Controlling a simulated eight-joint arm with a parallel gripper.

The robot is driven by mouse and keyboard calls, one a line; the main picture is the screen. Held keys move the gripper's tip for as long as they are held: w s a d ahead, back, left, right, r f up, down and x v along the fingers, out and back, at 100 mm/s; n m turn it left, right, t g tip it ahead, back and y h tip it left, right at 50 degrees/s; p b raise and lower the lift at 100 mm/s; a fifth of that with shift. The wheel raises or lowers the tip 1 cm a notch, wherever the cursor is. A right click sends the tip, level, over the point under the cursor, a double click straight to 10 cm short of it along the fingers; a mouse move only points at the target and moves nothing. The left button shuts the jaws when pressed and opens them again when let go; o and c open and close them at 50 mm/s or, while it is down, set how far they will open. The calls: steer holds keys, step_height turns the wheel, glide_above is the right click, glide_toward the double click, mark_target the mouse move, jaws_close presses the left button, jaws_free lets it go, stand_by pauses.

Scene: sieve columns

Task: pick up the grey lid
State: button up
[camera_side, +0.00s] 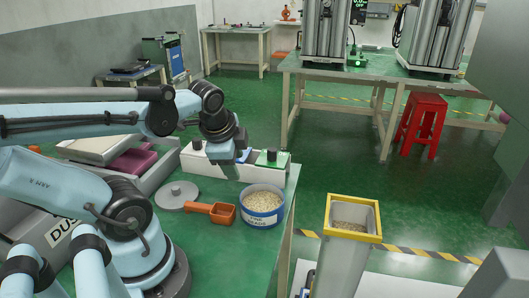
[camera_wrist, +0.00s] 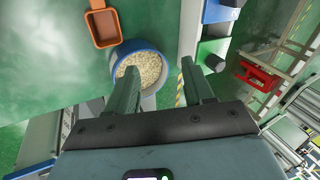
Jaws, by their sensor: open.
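The grey lid (camera_side: 177,194) is a flat round disc with a small knob on top, lying on the green table at left of the orange scoop in the side view. It does not show in the wrist view.
The orange scoop (camera_side: 218,212) lies between the lid and the tub of beads (camera_side: 262,205). A yellow-rimmed column (camera_side: 349,235) rises off the table's right side.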

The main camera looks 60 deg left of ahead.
mark_target(176, 188)
steer(key=s+a+m+g+y, duration=0.1)
steer(key=s+a+m+g, duration=0.4)
steer(key=s+a+m, duration=0.4)
steer(key=shift+n, duration=0.6)
steer(key=shift+s+d+x, duration=0.15)
steer(key=shift+s+x, duration=0.1)
steer(key=shift+x, duration=1.7)
steer(key=shift+s+d+x, duration=0.1)
steer(key=shift+s+x, duration=0.15)
steer(key=shift+x, duration=1.7)
steer(key=shift+s+d+x, duration=0.15)
steer(key=shift+s+x, duration=0.1)
steer(key=shift+x, duration=1.7)
steer(key=shift+c, duration=0.5)
jaws_close()
